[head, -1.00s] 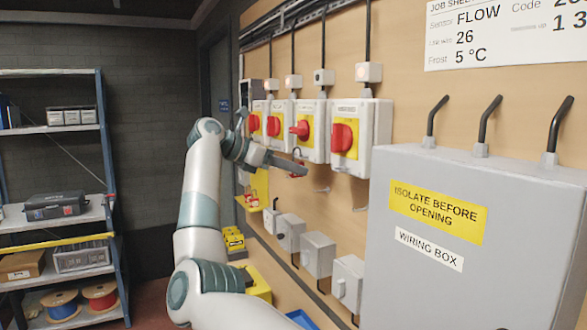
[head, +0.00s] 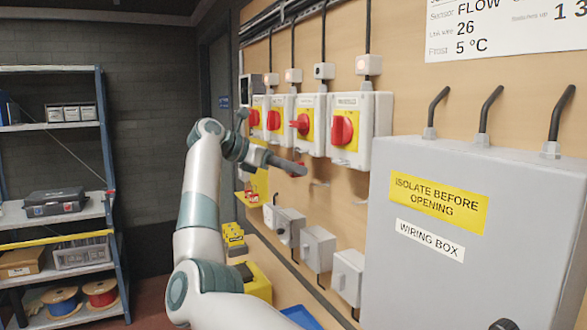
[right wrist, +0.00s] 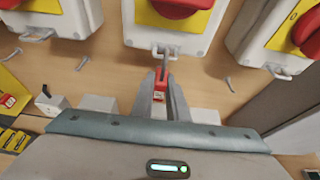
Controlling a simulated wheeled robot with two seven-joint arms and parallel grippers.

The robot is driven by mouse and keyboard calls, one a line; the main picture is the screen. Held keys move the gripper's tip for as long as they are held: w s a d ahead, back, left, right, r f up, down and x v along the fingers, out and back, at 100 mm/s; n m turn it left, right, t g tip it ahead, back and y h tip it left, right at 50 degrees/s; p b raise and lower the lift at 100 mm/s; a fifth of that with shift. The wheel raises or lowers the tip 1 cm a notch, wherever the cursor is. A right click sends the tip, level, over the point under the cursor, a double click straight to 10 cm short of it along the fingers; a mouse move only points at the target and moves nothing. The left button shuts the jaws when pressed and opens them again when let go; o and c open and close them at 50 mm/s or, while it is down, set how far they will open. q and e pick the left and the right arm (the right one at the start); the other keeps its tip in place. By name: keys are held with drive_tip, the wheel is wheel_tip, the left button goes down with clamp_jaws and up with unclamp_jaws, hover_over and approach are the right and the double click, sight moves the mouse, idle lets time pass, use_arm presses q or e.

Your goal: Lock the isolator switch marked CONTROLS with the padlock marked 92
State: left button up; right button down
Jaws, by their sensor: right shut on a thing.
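Several grey isolator switches with red handles on yellow plates hang in a row on the wall; the rightmost (head: 347,130) and the one left of it (head: 312,125) show largest. Their labels are too small to read, so I cannot tell which is CONTROLS. My right gripper (right wrist: 162,90) is shut on a red padlock (right wrist: 160,86), just below the hasp (right wrist: 160,52) of the middle switch (right wrist: 172,35) in the right wrist view. I cannot tell whether the shackle touches the hasp. The padlock's number is unreadable. In the head view the right gripper (head: 287,163) is below the switches. My left gripper is out of view.
A large grey wiring box (head: 440,250) stands out from the wall at the right. Small grey boxes (head: 318,250) sit below the switches. A yellow board (head: 258,185) with red items is at the left of the row. Shelving (head: 60,190) stands far left.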

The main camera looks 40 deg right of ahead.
drive_tip(key=shift+f, duration=0.1)
drive_tip(key=c, duration=1.6)
unclamp_jaws()
drive_tip(key=shift+c, duration=0.2)
drive_tip(key=shift+a, duration=0.1)
